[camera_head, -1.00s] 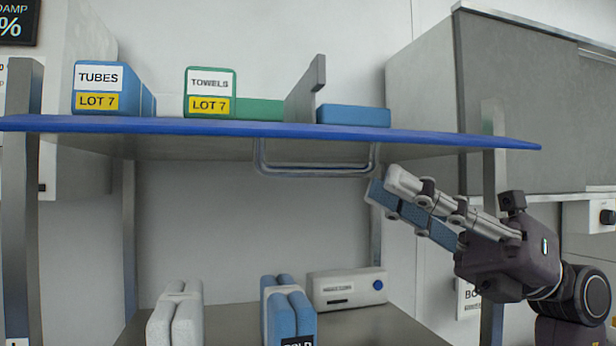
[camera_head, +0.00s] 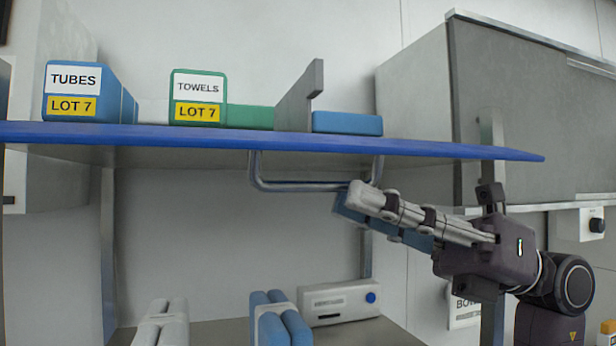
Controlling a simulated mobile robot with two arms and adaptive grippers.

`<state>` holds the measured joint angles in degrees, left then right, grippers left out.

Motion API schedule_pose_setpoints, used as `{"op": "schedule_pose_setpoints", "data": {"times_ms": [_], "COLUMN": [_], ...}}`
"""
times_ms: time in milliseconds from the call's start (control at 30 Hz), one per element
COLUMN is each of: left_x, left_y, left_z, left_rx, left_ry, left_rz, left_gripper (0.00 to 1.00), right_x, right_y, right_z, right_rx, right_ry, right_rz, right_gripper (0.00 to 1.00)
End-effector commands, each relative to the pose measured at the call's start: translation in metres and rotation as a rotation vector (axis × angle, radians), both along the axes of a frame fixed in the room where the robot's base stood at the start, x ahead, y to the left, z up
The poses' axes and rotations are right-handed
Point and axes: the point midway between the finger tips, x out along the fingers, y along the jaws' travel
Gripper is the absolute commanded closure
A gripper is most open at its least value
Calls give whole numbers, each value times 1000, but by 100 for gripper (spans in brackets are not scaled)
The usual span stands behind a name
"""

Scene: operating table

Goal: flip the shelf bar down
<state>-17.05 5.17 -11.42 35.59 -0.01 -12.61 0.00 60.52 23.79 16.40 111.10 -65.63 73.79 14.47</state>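The shelf bar (camera_head: 302,186) is a grey metal U-shaped bar hanging below the blue front edge of the shelf (camera_head: 220,137). Its crosspiece is below the shelf, and both side legs run up to it. My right gripper (camera_head: 352,201) reaches in from the right, with its fingertips at the bar's lower right corner, overlapping it in view. I cannot tell whether they touch the bar. One light grey finger covers much of the other, which shows blue, so the gap between them is unclear. My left gripper is out of view.
On the shelf stand a TUBES box (camera_head: 87,92), a TOWELS box (camera_head: 198,98), an upright grey divider (camera_head: 298,100) and a flat blue box (camera_head: 347,123). Below are rolled bundles (camera_head: 279,322) and a white device (camera_head: 338,304). A grey cabinet (camera_head: 540,120) is at right.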

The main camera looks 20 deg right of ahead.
Motion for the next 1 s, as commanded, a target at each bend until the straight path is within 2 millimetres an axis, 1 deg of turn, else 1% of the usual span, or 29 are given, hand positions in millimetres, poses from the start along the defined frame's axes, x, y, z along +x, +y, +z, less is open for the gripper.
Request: {"op": "schedule_pose_setpoints", "data": {"times_ms": [33,200,300,400,700,867,1000], "left_x": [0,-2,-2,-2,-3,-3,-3], "left_y": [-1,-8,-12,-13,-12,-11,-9], "left_z": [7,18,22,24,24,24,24], "left_rx": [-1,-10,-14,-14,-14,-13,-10], "left_ry": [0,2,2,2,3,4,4], "left_rz": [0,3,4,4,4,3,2], "left_gripper": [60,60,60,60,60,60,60], "right_x": [-1,2,3,4,4,4,4], "right_y": [8,34,45,52,54,54,54], "right_z": [8,18,21,23,22,22,22], "right_rx": [1,1,0,2,1,0,0], "right_ry": [-3,-2,-1,-1,-1,-1,-1], "right_rz": [4,3,3,1,0,1,1], "right_gripper": [84,84,84,84,84,100,100]}}
